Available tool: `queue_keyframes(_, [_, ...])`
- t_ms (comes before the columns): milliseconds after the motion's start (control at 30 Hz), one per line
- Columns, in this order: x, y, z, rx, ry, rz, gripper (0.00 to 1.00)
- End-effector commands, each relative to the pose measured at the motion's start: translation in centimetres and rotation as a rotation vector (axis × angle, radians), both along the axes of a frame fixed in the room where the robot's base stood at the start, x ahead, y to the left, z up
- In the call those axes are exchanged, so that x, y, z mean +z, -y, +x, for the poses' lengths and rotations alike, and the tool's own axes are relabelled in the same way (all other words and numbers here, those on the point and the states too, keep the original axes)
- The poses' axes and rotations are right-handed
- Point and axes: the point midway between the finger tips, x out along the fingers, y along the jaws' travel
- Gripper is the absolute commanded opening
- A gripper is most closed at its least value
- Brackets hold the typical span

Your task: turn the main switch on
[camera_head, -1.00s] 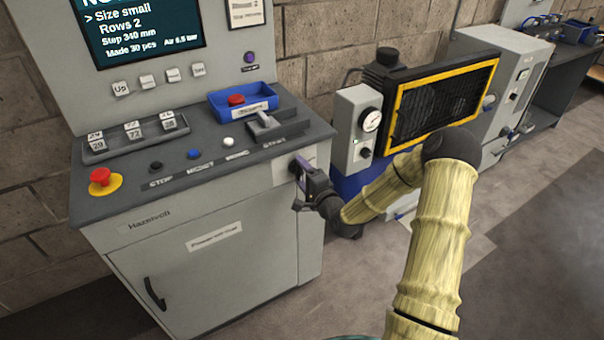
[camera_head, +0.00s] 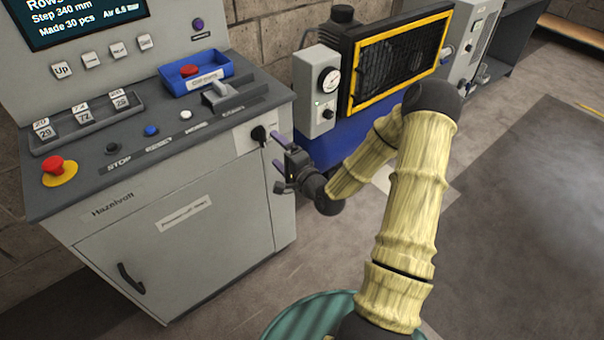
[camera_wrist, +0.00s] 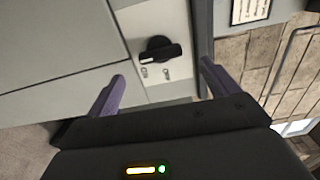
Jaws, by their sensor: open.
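The main switch is a black rotary knob (camera_head: 259,134) on a pale plate at the right end of the grey cabinet's front. In the wrist view the knob (camera_wrist: 160,50) shows a bar handle lying nearly crosswise, with two small labels below it that look like On and Off. My gripper (camera_head: 278,164) is open and empty, just right of and below the knob in the head view, apart from it. In the wrist view its purple fingers (camera_wrist: 162,72) stand wide on either side of the knob, short of it.
A compressor-like unit with a yellow-framed grille (camera_head: 400,62) stands right of the cabinet. Open floor (camera_head: 520,210) lies to the right.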

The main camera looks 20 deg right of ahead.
Motion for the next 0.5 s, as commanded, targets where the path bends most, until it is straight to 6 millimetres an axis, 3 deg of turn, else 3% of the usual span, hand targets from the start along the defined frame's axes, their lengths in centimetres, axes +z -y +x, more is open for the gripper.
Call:
queue_keyframes(400, [0.0, 2.7, -8.0, -0.005, -0.005, 0.003, 0.87])
queue_keyframes(500, [0.4, 2.9, -8.3, -0.003, -0.005, 0.003, 0.87])
